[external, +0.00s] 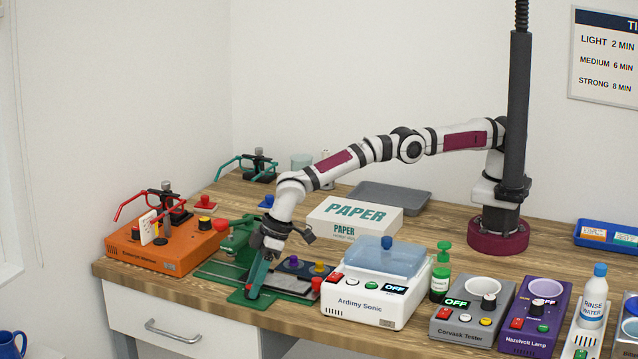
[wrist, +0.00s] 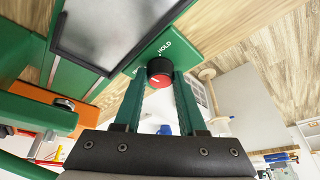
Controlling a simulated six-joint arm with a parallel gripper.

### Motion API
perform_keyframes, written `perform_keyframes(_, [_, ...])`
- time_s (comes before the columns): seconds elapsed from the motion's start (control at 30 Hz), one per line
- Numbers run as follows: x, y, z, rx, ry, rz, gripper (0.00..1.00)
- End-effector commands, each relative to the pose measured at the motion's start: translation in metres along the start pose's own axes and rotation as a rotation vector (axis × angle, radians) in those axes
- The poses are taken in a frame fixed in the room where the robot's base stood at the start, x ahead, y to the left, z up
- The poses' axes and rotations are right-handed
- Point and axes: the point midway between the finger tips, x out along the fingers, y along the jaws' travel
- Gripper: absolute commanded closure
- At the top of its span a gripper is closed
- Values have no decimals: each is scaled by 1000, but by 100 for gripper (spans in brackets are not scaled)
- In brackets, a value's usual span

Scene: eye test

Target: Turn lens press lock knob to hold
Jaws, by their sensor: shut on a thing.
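The green lens press (external: 240,238) stands at the front left of the bench, with a flat green base. In the wrist view a dark knob with a red top (wrist: 160,68) sits on the green plate, close to the white word HOLD (wrist: 165,47). A short pale mark shows on its red top; I cannot tell surely whether it points at HOLD. My gripper (external: 251,292) reaches down to the front of the base and hides the knob in the external view. Its two green fingers are shut on the knob, one on each side.
An orange machine (external: 165,247) stands to the left and the white Ardimy Sonic box (external: 372,291) to the right. A dark panel with purple and yellow knobs (external: 303,267) is just behind. The white PAPER box (external: 353,217) lies farther back. The bench's front edge is close.

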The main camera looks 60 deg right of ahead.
Motion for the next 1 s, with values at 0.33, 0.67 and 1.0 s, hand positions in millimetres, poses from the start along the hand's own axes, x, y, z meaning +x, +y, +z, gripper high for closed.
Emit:
perform_keyframes(0.33, [0, -1, 0, 128, 5, 52, 100])
perform_keyframes(0.67, [0, -1, 0, 126, 5, 52, 30])
perform_keyframes(1.0, [-6, -1, -1, 125, 5, 52, 30])
